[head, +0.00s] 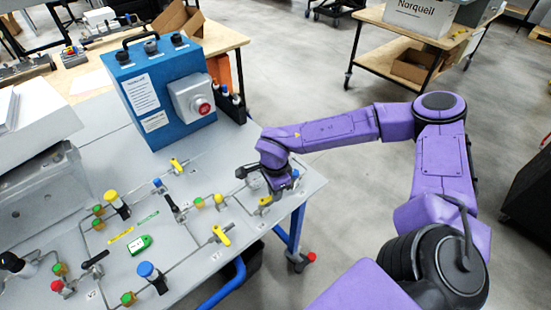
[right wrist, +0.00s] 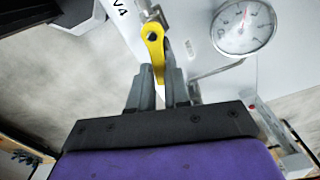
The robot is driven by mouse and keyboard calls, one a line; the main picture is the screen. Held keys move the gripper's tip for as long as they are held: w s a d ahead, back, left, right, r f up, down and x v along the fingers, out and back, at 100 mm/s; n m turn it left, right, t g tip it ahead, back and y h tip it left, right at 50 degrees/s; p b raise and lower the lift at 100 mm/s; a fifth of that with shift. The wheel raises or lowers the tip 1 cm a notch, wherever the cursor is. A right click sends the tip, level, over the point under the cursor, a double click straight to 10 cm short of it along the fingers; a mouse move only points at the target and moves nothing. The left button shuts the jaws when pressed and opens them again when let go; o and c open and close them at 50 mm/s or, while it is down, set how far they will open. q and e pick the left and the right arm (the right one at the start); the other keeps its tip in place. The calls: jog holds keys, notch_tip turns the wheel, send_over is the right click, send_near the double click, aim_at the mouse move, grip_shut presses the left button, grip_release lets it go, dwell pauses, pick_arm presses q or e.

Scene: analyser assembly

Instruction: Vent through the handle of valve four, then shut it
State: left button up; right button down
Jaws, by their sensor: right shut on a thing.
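The yellow handle (right wrist: 153,42) of a valve shows in the right wrist view, next to a partly cut-off label (right wrist: 119,8) that seems to read V4. My right gripper (right wrist: 160,76) is shut on the free end of this handle, one finger on each side. In the head view the right gripper (head: 273,183) reaches down to the right edge of the panel, and the handle (head: 265,201) shows just below it. A round pressure gauge (right wrist: 243,27) with a red needle sits beside the valve. My left gripper is not in view.
The grey panel table (head: 190,241) carries pipes and several other valves, including a yellow handle (head: 221,235) and a black handle (head: 95,259). A blue box (head: 146,88) with a red button (head: 204,108) stands at the back. Floor is free right of the table.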

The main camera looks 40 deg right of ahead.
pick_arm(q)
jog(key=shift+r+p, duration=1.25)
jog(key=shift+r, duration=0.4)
pick_arm(e)
jog(key=shift+w+r+n, duration=0.1)
jog(key=shift+w+n, duration=0.2)
jog(key=shift+n, duration=0.45)
jog(key=shift+w+r+n, duration=0.1)
jog(key=shift+w+n, duration=0.2)
jog(key=shift+n, duration=0.45)
jog(key=shift+f, duration=0.15)
jog(key=c, duration=1.1)
grip_release()
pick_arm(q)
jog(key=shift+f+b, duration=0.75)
pick_arm(e)
notch_tip(320, 180, up, 10)
jog(key=shift+r, duration=0.25)
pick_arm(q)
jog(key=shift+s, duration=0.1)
